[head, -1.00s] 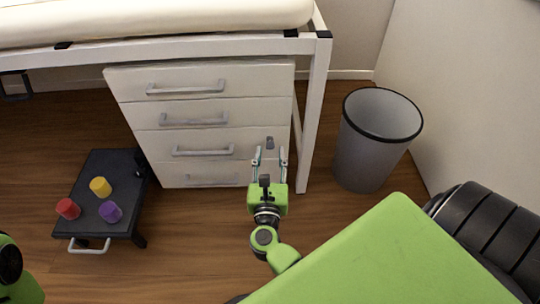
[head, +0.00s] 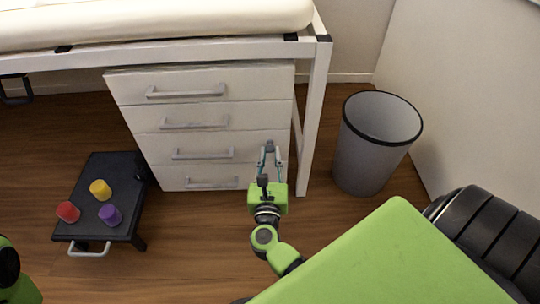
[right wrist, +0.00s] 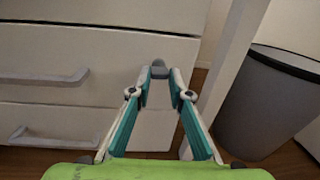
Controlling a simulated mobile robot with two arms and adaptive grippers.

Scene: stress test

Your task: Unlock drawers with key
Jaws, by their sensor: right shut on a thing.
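The white drawer unit (head: 145,120) stands under the bed with several drawers, each with a grey bar handle; all look shut. A small grey key-like piece (head: 270,146) is at the right side of the unit's front, near the third drawer down. It also shows in the right wrist view (right wrist: 160,70). My right gripper (head: 269,151) is in front of the unit with its fingers shut on this grey piece, and it shows in the right wrist view too (right wrist: 160,92). The lock itself is hidden behind the fingertips. My left gripper is out of view.
A bed leg (head: 315,120) stands just right of the drawers. A grey bin (head: 365,155) is beyond it. A low black stool (head: 120,175) at left carries red (head: 68,211), yellow (head: 100,189) and purple (head: 109,214) pieces. Floor is clear between stool and gripper.

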